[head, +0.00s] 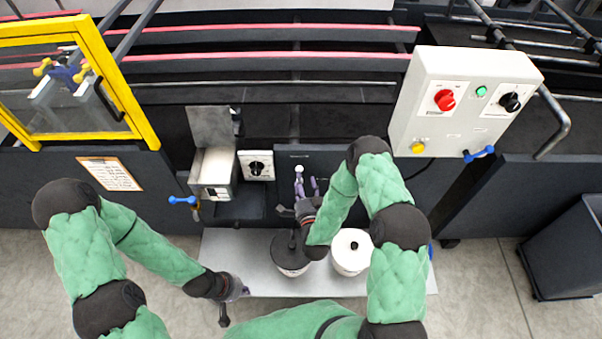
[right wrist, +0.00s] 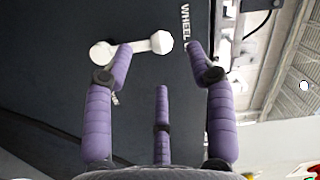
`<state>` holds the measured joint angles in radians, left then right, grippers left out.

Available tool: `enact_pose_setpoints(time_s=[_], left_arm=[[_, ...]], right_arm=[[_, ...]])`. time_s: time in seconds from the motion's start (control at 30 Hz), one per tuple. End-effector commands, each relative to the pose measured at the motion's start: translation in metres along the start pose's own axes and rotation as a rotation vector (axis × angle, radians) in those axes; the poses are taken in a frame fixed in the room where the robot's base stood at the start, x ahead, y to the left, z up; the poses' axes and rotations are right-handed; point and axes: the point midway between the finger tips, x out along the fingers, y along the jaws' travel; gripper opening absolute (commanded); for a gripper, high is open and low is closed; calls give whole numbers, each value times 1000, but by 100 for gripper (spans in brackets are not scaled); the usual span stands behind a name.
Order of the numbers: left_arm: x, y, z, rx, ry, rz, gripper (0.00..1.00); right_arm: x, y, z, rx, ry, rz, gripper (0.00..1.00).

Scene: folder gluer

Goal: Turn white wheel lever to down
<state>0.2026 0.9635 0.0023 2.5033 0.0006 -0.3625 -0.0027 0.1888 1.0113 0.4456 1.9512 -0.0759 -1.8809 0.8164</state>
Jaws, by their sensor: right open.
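The white wheel lever (right wrist: 130,47) is on a dark panel beside the printed word WHEEL. In the right wrist view it lies nearly level across the picture, with a round knob at each end. In the head view a white knob (head: 299,169) of it shows just beyond my right gripper (head: 305,187). My right gripper is open, and its purple fingers (right wrist: 160,65) point toward the lever, which appears between and past the fingertips. I cannot see contact. My left gripper (head: 234,289) is low over the shelf's left front corner, away from the lever; its fingers are unclear.
A grey shelf (head: 225,250) below the panel carries a black-topped pot (head: 289,262) and a white pot (head: 350,252). A white box with a dial (head: 257,166) is left of the lever. A control box (head: 430,95) with a red knob is right. A yellow-framed guard (head: 110,85) stands left.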

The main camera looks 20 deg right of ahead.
Motion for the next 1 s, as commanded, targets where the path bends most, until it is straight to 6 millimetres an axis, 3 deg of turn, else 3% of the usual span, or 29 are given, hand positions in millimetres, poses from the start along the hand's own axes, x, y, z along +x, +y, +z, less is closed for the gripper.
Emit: enact_pose_setpoints(time_s=[0.1, 0.3, 0.7, 0.9, 1.0], left_arm=[[4, -2, 0, 0, 0, 0, 0], [7, -2, 0, 0, 0, 0, 0], [8, -3, 0, 0, 0, 0, 0], [8, -3, 0, 0, 0, 0, 0], [8, -3, 0, 0, 0, 0, 0]], right_arm=[[20, 0, 1, 1, -1, -2, 56], [41, 1, 1, 1, -1, 0, 56], [47, 0, 1, 1, -2, 1, 56], [47, 0, 1, 1, -2, 1, 0], [47, 1, 1, 0, -1, 2, 0]])
